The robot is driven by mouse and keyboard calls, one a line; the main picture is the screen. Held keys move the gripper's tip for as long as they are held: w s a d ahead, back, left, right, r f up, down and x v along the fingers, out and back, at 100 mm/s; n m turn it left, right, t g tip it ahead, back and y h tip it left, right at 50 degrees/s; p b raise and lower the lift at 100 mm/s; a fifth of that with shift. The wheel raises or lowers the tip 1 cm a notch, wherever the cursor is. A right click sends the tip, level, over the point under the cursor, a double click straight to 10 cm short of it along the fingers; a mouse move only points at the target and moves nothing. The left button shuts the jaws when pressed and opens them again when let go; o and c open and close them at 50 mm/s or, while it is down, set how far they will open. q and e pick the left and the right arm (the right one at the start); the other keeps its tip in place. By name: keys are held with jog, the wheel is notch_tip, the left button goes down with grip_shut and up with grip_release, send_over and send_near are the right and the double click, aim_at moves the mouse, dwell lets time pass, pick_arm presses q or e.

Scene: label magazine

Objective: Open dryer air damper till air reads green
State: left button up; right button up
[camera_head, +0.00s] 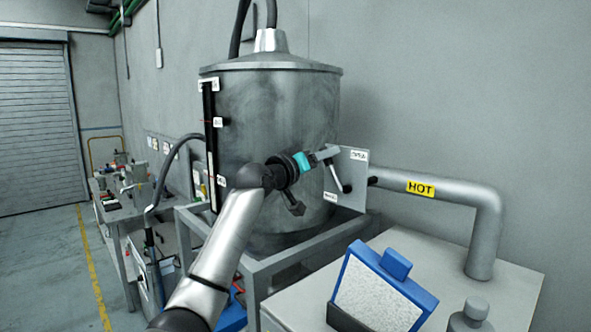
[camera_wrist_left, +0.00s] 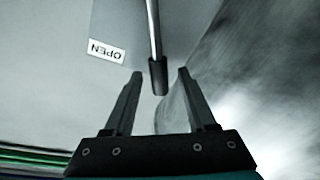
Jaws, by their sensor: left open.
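The damper plate (camera_head: 349,171) is beside the steel drum, with a white label (camera_head: 359,156) at its upper right and another at its lower left. In the left wrist view, a label on the plate (camera_wrist_left: 110,22) reads OPEN. The damper lever (camera_head: 341,174) is a metal rod with a black grip, slanting down to the right. My left gripper (camera_head: 332,152) is open at the plate. In the left wrist view, the lever's black grip (camera_wrist_left: 158,78) lies between the open fingertips (camera_wrist_left: 160,74), with gaps on both sides. My right gripper is out of view.
The steel drum (camera_head: 275,110) carries a dark vertical gauge strip (camera_head: 210,135); its reading is too small to tell. A pipe marked HOT (camera_head: 455,190) runs right. A blue-framed panel (camera_head: 375,292) and a grey bottle (camera_head: 471,316) stand on the front bench (camera_head: 512,300).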

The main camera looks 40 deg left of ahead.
pick_arm(q)
jog(key=s+d+b, duration=0.1)
jog(key=s+b, duration=0.3)
jog(key=s, duration=0.9)
jog(key=shift+s+f+b, duration=0.35)
jog(key=shift+s, duration=0.05)
